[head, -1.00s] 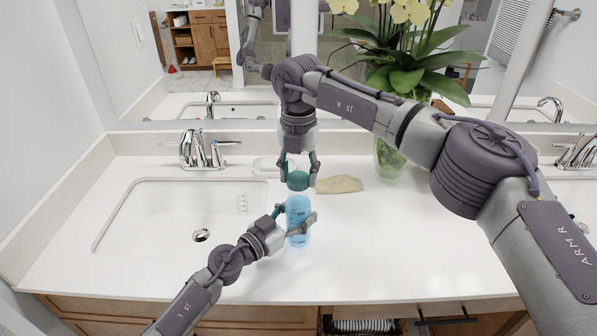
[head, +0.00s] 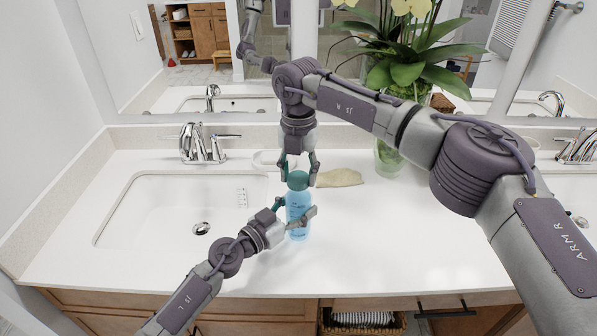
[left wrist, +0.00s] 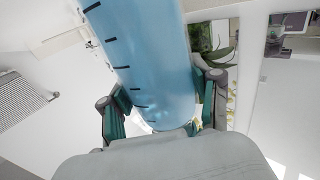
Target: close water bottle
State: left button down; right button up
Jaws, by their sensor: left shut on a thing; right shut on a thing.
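The blue water bottle (head: 298,212) stands upright on the white counter, right of the left sink. My left gripper (head: 296,213) is shut around the bottle's body from the front left. In the left wrist view the blue bottle (left wrist: 150,65), with dark marks, lies between the two green-padded fingers (left wrist: 163,108). My right gripper (head: 299,172) points down and is shut on the teal cap (head: 298,181). The cap is at the top of the bottle and looks in contact with it. Whether it is seated on the thread cannot be told.
A beige cloth (head: 340,177) lies right of the cap. A glass vase (head: 388,158) with an orchid stands behind it, close to my right arm. A white dish (head: 268,159) sits behind the bottle. The left sink (head: 130,212) is at left; the counter's right front is clear.

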jog(key=shift+f, duration=0.55)
jog(key=m, duration=0.9)
jog(key=shift+d, duration=0.1)
jog(key=m, duration=0.4)
jog(key=shift+m, duration=0.4)
jog(key=m, duration=0.5)
jog(key=shift+s+m, duration=0.1)
jog(key=shift+m, duration=0.3)
jog(key=o, duration=0.8)
jog(key=shift+c, duration=0.2)
